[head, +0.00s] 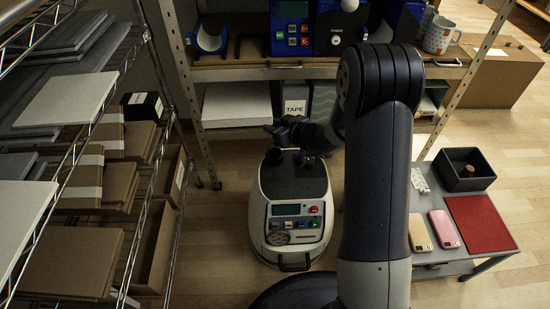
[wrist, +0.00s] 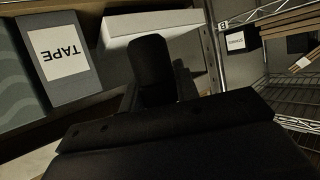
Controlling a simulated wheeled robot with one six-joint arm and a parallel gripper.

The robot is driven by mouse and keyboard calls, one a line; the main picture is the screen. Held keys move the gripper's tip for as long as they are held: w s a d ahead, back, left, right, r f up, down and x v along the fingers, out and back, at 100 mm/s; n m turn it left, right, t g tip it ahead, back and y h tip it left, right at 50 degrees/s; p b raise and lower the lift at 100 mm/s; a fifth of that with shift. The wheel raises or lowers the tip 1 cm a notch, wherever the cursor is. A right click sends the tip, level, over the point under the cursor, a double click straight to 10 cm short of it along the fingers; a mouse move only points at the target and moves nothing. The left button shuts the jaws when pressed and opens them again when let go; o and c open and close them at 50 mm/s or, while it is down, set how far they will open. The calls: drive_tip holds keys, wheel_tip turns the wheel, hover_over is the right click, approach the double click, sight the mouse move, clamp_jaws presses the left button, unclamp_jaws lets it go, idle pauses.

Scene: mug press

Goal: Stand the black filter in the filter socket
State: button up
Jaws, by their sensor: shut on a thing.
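My gripper (wrist: 155,88) is shut on the black filter (wrist: 150,62), a dark rounded cylinder between the two fingers in the wrist view. In the head view my gripper (head: 278,131) is at the end of the arm, above the back of a white machine (head: 262,232). The filter is hard to tell from the dark gripper there. The machine stands on the floor and has a dark top (head: 295,184), a small display and coloured buttons. I cannot make out the filter socket clearly in the dark area under the gripper.
A wire rack (head: 122,165) with boxes stands at left. Shelving behind holds a TAPE box (head: 296,101), also in the wrist view (wrist: 62,55), and a white box (head: 238,104). At right, a low table carries a black bin (head: 484,184), two phones and a red mat (head: 480,222).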

drive_tip(key=shift+n+g+y, duration=0.5)
drive_tip(key=shift+n, duration=0.1)
drive_tip(key=f+b, duration=0.1)
drive_tip(key=f, duration=0.2)
drive_tip(key=f+b, duration=0.2)
drive_tip(key=f, duration=0.1)
drive_tip(key=a+f+b, duration=0.1)
drive_tip(key=f, duration=0.2)
drive_tip(key=shift+w+a+f+b, duration=0.1)
drive_tip(key=shift+f+b, duration=0.25)
drive_tip(key=shift+b, duration=0.05)
drive_tip(key=shift+f, duration=0.1)
drive_tip(key=shift+f, duration=0.25)
drive_tip(key=o, duration=1)
drive_tip(key=shift+c, duration=0.2)
